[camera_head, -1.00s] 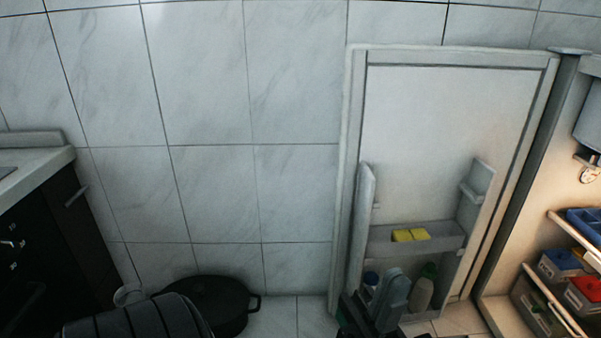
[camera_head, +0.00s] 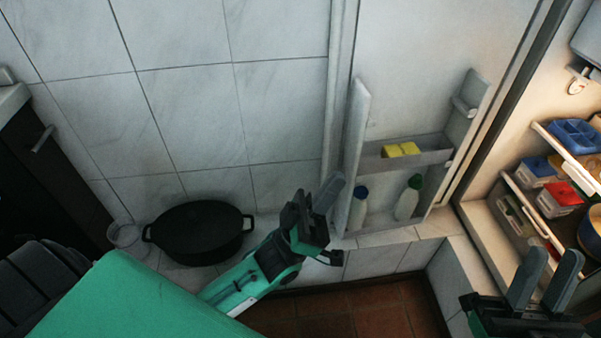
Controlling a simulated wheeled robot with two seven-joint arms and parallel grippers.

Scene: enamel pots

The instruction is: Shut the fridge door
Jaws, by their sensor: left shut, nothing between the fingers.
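The fridge door (camera_head: 430,75) stands wide open, its inner side facing me beside the tiled wall. Its shelf (camera_head: 432,154) holds yellow blocks (camera_head: 401,149), and two bottles (camera_head: 408,199) stand in the lower rack. The open fridge interior (camera_head: 487,215) is at the right, with shelves of boxes. My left gripper (camera_head: 328,193) is shut and empty, in front of the door's lower left edge; I cannot tell if it touches. My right gripper (camera_head: 542,282) is open and empty, in front of the fridge's lower shelves.
A black pot (camera_head: 200,232) and a glass jar (camera_head: 127,238) stand on the ledge left of my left gripper. A dark cabinet (camera_head: 50,165) is at the far left. The red-brown floor (camera_head: 365,308) is clear between the grippers.

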